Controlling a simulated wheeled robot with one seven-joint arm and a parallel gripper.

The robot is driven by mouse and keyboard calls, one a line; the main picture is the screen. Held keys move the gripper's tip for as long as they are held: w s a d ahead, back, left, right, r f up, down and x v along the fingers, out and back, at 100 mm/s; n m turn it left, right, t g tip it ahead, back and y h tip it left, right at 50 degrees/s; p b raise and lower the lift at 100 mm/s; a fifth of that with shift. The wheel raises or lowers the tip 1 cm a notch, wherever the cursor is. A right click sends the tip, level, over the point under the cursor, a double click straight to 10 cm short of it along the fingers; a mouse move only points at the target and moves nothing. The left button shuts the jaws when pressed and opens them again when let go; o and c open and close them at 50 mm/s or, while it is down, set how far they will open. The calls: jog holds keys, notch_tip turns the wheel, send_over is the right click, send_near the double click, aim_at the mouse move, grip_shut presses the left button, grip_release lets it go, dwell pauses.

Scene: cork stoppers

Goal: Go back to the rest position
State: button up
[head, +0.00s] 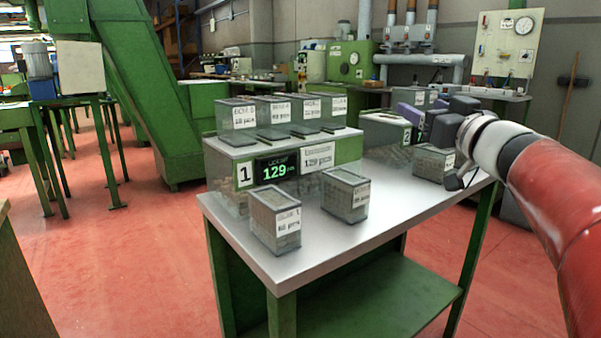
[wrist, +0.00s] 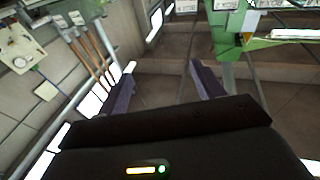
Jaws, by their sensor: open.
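My gripper (head: 402,106) is at the right end of the metal table (head: 385,212) in the head view, in front of or over the second station (head: 386,133); its height there is hard to tell. In the wrist view my gripper (wrist: 164,84) has its two purple fingers apart with nothing between them. My red and white arm comes in from the right. The wrist camera looks out at the tilted room, with tools on a wall and a green frame. The gripper and wrist hide part of the second station.
Two clear boxes of corks, a front one (head: 275,221) and another (head: 346,195), stand on the table before station 1 (head: 250,152), whose display reads 129. Several lidded boxes (head: 238,115) stand on that station. Another box (head: 434,163) stands below my wrist. Red floor is free at left.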

jog(key=s+d+f+m+g+h, duration=0.1)
jog(key=s+f+m+g+h, duration=0.25)
jog(key=s+f+h, duration=0.35)
jog(key=s+f+m+g+h, duration=0.2)
jog(key=s+f+m+h, duration=0.25)
jog(key=f, duration=0.55)
jog(key=s+a+f+n+g+y, duration=0.1)
jog(key=s+a+f+g, duration=0.3)
jog(key=s+f, duration=0.4)
jog(key=s+a+f+n+g+y, duration=0.2)
jog(key=s+a+f+g+y, duration=0.2)
jog(key=s+f, duration=0.4)
jog(key=shift+s+a+f+n, duration=0.2)
jog(key=shift+f+n, duration=0.1)
jog(key=shift+f, duration=0.25)
